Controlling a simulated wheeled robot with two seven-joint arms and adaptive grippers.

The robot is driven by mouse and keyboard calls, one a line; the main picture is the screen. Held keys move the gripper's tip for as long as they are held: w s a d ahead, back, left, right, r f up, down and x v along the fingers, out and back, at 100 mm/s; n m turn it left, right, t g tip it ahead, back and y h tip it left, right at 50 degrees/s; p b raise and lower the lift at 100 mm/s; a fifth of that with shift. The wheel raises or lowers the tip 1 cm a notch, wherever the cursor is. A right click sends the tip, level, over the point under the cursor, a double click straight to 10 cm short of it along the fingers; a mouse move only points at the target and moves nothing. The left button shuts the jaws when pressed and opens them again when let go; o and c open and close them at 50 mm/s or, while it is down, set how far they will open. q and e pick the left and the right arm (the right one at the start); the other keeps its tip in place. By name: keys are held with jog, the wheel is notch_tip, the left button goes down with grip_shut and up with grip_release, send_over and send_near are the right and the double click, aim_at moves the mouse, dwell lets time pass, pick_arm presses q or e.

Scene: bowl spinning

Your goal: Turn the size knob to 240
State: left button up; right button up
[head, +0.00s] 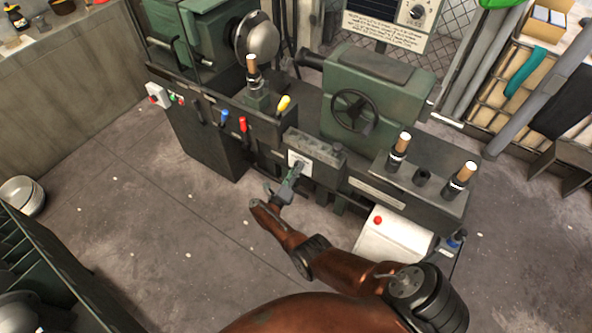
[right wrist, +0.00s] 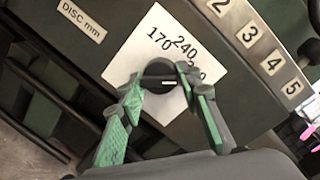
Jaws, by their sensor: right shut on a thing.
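The size knob (right wrist: 158,70) is a dark round knob on a white plate (right wrist: 147,45) printed with 170, 240 and a third number partly covered by my finger. The plate also shows on the front of the green and black machine (head: 300,163). My right gripper (right wrist: 158,82) has its green-padded fingers on either side of the knob and is shut on it. The gripper (head: 294,174) also shows in the head view, at the plate. A short white mark shows on the knob's dark bar; which number it points to is unclear. My left gripper is not in view.
A "DISC mm" label (right wrist: 81,20) and several numbered tags sit beside the plate. Blue, red and yellow levers (head: 243,124) stick out left of the knob. A white box with a red button (head: 378,221) is at lower right. The floor in front is open.

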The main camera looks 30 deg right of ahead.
jog(key=shift+c, duration=1.2)
jog(key=shift+r+n+g+y, duration=0.15)
jog(key=shift+n+g, duration=0.1)
jog(key=shift+n, duration=1.75)
jog(key=shift+r+n+g+y, duration=0.15)
jog(key=shift+n+g, duration=0.1)
jog(key=shift+n, duration=1.75)
jog(key=shift+w+f+n, duration=0.1)
jog(key=shift+n, duration=0.2)
jog(key=o, duration=1.1)
